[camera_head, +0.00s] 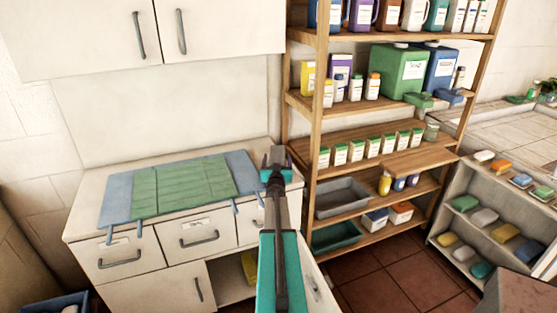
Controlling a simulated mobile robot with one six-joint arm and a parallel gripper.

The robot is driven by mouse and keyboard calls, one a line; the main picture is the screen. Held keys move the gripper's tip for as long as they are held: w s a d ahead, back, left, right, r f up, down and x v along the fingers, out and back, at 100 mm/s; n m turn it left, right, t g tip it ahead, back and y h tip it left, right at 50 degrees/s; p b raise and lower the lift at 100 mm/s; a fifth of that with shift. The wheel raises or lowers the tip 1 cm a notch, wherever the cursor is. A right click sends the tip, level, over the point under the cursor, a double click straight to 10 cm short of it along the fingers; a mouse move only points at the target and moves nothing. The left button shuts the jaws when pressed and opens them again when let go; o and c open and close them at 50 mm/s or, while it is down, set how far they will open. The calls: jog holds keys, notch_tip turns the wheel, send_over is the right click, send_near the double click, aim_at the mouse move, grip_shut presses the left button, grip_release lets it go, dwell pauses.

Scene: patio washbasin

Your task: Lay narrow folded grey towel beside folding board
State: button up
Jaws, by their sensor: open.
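A flat blue-grey board (118,200) lies on the white counter with a green panel or cloth (182,188) spread over its middle. It looks like the folding board, with blue strips hanging over the counter's front edge. My gripper (275,160) is open at the counter's right end, just right of the board; I see nothing between its fingers. I cannot make out a narrow folded grey towel for certain. My arm hides part of the counter's right end.
Wall cupboards (120,40) hang above the counter. A wooden shelf unit (322,120) with bottles, jugs and trays stands close to my gripper's right. The low grey rack (440,215) holds several coloured pieces. A drawer front (195,236) and an open lower compartment are below the counter.

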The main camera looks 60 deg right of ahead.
jog(key=shift+r, duration=0.15)
jog(key=shift+s+a, duration=0.1)
jog(key=shift+a, duration=0.1)
jog(key=shift+b+v, duration=1.7)
jog(key=shift+v, duration=4.1)
jog(key=shift+d, duration=0.1)
